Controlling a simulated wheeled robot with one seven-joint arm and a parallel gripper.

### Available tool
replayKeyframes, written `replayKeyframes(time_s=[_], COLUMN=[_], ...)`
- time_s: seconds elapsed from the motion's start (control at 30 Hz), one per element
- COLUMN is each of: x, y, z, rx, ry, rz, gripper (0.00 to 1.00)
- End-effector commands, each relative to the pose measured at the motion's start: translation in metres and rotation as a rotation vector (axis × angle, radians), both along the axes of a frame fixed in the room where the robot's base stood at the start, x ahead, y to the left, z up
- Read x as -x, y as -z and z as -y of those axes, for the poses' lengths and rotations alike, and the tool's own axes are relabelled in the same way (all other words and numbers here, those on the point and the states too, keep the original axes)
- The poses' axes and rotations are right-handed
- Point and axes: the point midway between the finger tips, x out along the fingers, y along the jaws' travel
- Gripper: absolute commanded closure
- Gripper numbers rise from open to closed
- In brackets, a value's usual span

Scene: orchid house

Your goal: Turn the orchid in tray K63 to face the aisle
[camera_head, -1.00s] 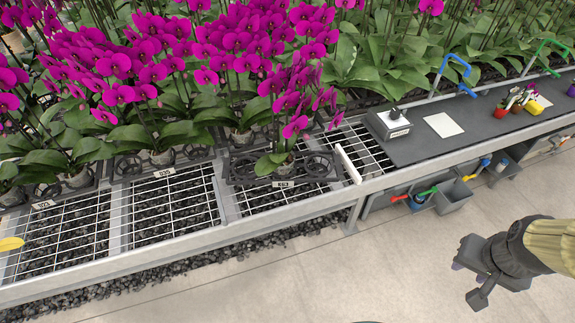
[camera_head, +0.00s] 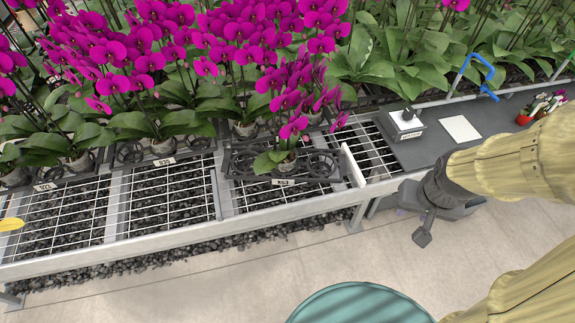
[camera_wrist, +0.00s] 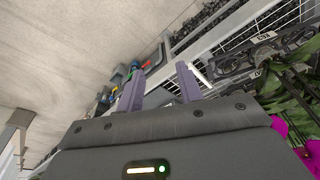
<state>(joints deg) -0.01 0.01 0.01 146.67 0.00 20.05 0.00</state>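Tray K63 (camera_head: 235,174) is a black slotted tray at the front edge of the bench, with its label (camera_head: 283,182) facing the aisle. One orchid stands in it, in a small clear pot (camera_head: 287,163), with green leaves (camera_head: 268,162) and magenta blooms (camera_head: 292,127). Its flower stem is largely hidden, and I cannot tell exactly which way it faces. My gripper (camera_head: 422,238) is over the aisle, right of the tray and apart from it. In the wrist view its two fingers (camera_wrist: 160,88) stand apart with nothing between them.
A white upright plate (camera_head: 353,166) stands just right of the tray. Beyond it are a label device (camera_head: 402,123) and white card (camera_head: 460,128) on a dark worktop. Other orchid trays (camera_head: 160,170) crowd behind and left. The front mesh (camera_head: 170,205) and aisle floor (camera_head: 230,280) are clear.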

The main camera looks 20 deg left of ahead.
Motion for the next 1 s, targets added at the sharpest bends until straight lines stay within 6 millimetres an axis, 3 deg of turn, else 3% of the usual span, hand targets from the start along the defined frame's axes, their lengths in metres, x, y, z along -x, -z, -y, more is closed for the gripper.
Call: replayKeyframes(time_s=[0.33, 0.57, 0.63, 0.77, 1.0], x=[0.000, -0.013, -0.023, -0.050, -0.092], y=[0.000, 0.013, 0.025, 0.057, 0.120], z=[0.000, -0.007, -0.014, -0.036, -0.098], rx=[0.000, -0.017, -0.037, -0.112, -0.369], ry=[0.000, 0.044, 0.087, 0.205, 0.476], rz=[0.000, 0.012, 0.022, 0.050, 0.067], gripper=[0.62, 0.17, 0.03, 0.02, 0.02])
